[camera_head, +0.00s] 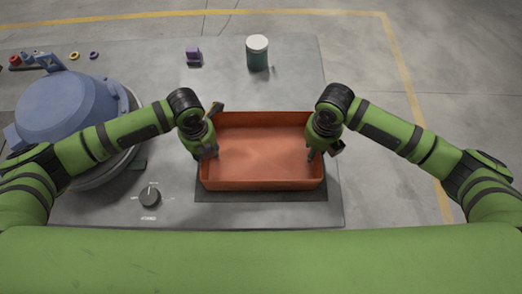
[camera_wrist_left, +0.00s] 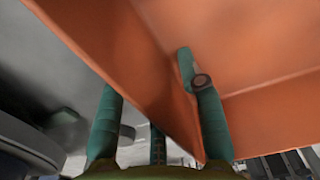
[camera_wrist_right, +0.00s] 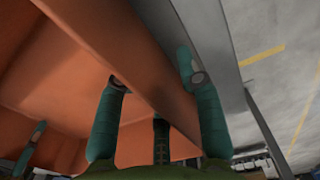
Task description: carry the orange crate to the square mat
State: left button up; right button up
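The orange crate (camera_head: 262,184) is at the front middle of the grey table, over the dark square mat (camera_head: 262,196). Mat shows along the crate's front and lower sides; the rest is hidden beneath it. The crate looks level and empty. My left gripper (camera_head: 207,148) is at the crate's left wall, with fingers apart on either side of that wall (camera_wrist_left: 135,75). My right gripper (camera_head: 322,145) is at the right wall, with fingers apart on either side of it (camera_wrist_right: 120,60). Both grippers look open; contact between fingers and walls is hard to judge.
A large blue lidded pot (camera_head: 65,108) stands at the left, with a black knob (camera_head: 150,196) near it. A teal jar with a white lid (camera_head: 257,53) and a small purple object (camera_head: 194,56) stand behind the crate. The table's right edge is close.

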pick_arm(q)
grip_shut()
pick_arm(e)
grip_shut()
pick_arm(q)
jog(key=shift+w+r, duration=0.1)
jog(key=shift+r, duration=0.05)
pick_arm(e)
jog(key=shift+w+r, duration=0.1)
jog(key=shift+r, duration=0.05)
